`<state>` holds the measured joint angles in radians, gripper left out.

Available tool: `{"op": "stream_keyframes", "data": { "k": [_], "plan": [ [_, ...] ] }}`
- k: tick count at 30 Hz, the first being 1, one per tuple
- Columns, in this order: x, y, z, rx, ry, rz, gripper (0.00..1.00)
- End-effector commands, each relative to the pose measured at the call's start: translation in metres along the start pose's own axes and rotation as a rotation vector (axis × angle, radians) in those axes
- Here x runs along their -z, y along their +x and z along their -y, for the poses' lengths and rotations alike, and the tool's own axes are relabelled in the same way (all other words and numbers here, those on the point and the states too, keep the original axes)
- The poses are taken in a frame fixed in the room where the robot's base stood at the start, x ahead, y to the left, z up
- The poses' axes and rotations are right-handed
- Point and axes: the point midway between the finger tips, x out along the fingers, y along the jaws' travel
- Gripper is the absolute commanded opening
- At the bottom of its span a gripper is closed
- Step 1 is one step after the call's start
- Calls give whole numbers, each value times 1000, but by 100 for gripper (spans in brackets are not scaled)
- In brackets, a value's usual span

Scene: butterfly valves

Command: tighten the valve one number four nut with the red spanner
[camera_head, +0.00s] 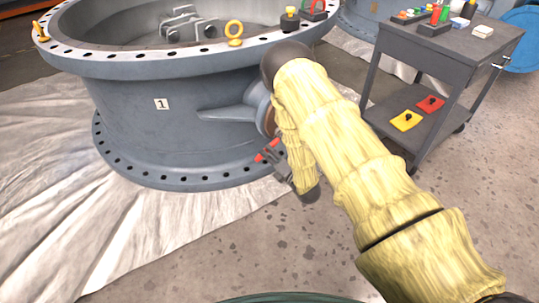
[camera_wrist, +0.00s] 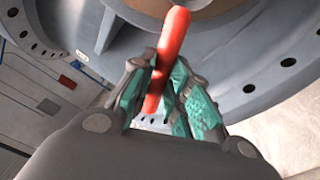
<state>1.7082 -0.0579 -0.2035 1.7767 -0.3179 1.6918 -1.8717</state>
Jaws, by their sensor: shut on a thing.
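The grey valve labelled 1 (camera_head: 161,120) stands on a pale sheet at the left and centre. It also fills the top of the wrist view (camera_wrist: 235,62). My gripper (camera_head: 270,158) is low beside the valve's right side, below its side boss. In the wrist view my gripper (camera_wrist: 158,85) is shut on a red bar-shaped tool, the red spanner (camera_wrist: 174,42), which points up and away. A red part of the spanner (camera_head: 262,156) shows at the fingertips. The spanner's working end and the number four nut cannot be made out. My arm hides part of the boss.
A grey cart (camera_head: 455,55) with small items on top and red and yellow pieces (camera_head: 406,120) on its lower shelf stands at the right. A yellow lifting eye (camera_head: 234,32) and small tools sit on the valve's upper rim. The speckled floor is clear below.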

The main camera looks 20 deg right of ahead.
Motion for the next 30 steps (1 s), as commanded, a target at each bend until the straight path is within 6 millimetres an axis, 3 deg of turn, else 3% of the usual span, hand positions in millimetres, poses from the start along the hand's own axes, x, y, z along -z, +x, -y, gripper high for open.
{"op": "stream_keyframes", "data": {
  "k": [30],
  "plan": [
    [0,11,-1,-1,0,0,0]
  ]
}}
